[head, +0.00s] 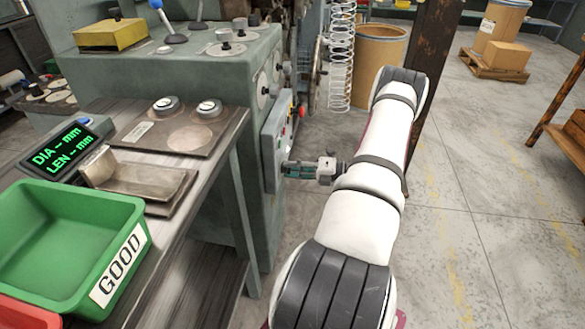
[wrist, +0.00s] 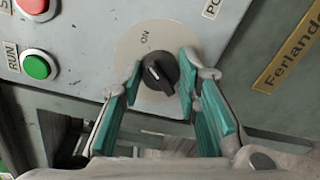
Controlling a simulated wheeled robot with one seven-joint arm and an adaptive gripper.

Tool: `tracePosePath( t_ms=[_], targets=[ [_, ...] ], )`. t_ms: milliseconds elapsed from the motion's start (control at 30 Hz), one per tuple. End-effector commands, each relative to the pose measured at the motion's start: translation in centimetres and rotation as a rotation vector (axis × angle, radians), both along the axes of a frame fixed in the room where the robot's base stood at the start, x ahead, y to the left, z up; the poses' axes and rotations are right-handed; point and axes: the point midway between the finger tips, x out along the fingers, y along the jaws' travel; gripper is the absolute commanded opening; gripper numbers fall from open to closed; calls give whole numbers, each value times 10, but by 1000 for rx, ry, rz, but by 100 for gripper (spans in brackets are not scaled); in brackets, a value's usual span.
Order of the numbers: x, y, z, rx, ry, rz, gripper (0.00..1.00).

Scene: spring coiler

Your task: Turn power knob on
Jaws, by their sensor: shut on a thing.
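The power knob (wrist: 160,72) is black with a white pointer line and sits on a round beige plate (wrist: 130,52) on the grey control panel (wrist: 98,22). An ON mark shows on the plate above the knob, and the pointer line points up and to the left. My gripper (wrist: 160,82) has its teal-padded fingers on either side of the knob, shut on it. In the head view my gripper (head: 290,169) reaches left to the panel (head: 272,140) on the machine's side; the knob is hidden there.
A green RUN button (wrist: 38,65) and a red button (wrist: 33,6) are left of the knob. A brass nameplate (wrist: 290,52) is at right. In the head view a green GOOD bin (head: 60,245) stands on the bench, and a rusty post (head: 432,70) stands behind my arm.

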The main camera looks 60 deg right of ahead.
Motion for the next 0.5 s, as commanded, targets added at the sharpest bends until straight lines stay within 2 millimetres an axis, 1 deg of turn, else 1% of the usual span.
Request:
tracePosePath(
  t_ms=[200,500],
  targets=[
    [0,0,-1,92,41,0,2],
    [0,-1,-1,143,61,-1,2]
  ],
)
